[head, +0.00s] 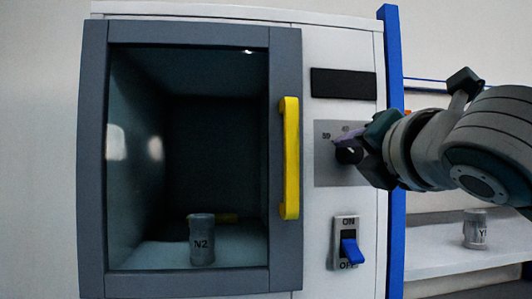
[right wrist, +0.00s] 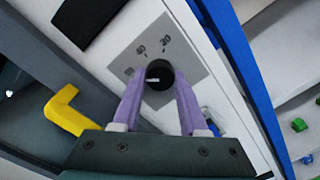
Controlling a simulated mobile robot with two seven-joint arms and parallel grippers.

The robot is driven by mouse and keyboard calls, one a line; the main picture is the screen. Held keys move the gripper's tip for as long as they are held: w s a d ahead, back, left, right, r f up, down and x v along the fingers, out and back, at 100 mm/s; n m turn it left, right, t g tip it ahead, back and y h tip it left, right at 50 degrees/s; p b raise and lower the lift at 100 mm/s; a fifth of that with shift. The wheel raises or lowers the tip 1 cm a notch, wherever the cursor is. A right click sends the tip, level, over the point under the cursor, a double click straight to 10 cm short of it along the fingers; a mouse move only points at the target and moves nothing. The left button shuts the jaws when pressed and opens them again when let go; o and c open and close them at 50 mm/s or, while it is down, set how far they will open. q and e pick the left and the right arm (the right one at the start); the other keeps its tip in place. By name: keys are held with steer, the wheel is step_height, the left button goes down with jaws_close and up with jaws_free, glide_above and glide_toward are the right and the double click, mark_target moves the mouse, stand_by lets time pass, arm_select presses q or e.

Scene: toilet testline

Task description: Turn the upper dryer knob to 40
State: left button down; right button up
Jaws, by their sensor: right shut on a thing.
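The dryer (head: 338,30) is a white cabinet with a grey-framed glass door. Its black round knob (head: 349,155) sits on a grey dial plate (head: 328,175), right of the door. My right gripper (head: 352,145) comes in from the right and is shut on the knob. In the right wrist view the purple fingertips (right wrist: 159,90) flank the knob (right wrist: 160,88), which has a short white mark on its face. My left gripper is not in view.
A yellow door handle (head: 290,158) stands left of the knob. Below is a blue ON/OFF switch (head: 350,250); above is a black panel (head: 343,83). A can marked N2 (head: 202,240) stands behind the glass. A blue post (head: 392,200) and a shelf with a jar (head: 475,230) are at right.

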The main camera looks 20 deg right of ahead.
steer(key=shift+m, duration=0.3)
jaws_close()
steer(key=m+p, duration=0.1)
steer(key=m, duration=0.2)
steer(key=shift+r+m, duration=0.1)
steer(key=shift+m, duration=0.3)
steer(key=m+p, duration=0.1)
steer(key=m, duration=0.4)
steer(key=o, duration=1.1)
jaws_free()
